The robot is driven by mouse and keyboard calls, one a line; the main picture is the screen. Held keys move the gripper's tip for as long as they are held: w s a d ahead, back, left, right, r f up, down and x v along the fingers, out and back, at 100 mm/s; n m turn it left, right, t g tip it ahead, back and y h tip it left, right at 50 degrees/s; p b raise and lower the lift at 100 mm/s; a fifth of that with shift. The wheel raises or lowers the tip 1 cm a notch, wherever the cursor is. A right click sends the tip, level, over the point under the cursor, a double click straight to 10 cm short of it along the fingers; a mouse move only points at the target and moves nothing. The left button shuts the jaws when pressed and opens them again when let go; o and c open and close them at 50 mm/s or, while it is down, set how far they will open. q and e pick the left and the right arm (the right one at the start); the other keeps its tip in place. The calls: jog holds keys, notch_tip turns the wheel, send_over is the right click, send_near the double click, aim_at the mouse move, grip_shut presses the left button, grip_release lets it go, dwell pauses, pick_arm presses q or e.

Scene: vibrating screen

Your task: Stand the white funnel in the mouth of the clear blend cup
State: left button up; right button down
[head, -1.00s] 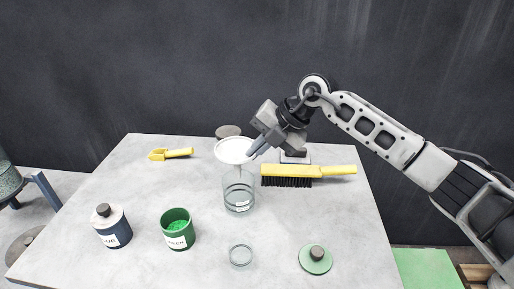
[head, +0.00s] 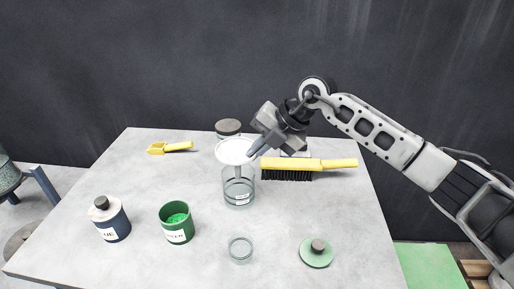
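The white funnel (head: 235,150) is upright, with its wide mouth up, over the clear blend cup (head: 239,190) standing on the table. Its stem points down and overlaps the upper part of the cup. I cannot tell whether the cone touches the cup's rim, which the funnel partly hides. My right gripper (head: 257,151) is shut on the right edge of the funnel, its fingers tilted down to the left. My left gripper is not in view.
Behind are a yellow brush (head: 308,164), a grey-lidded jar (head: 228,127) and a yellow scoop (head: 170,148). In front are a blue bottle (head: 110,220), a green tub (head: 177,224), a small glass dish (head: 241,250) and a green lid (head: 316,254) on the grey table (head: 140,262).

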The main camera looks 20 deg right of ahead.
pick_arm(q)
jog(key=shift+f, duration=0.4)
pick_arm(e)
jog(key=shift+f, duration=0.35)
pick_arm(q)
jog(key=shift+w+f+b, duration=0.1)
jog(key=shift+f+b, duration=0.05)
jog(key=shift+b, duration=0.15)
pick_arm(e)
jog(key=shift+f, duration=0.35)
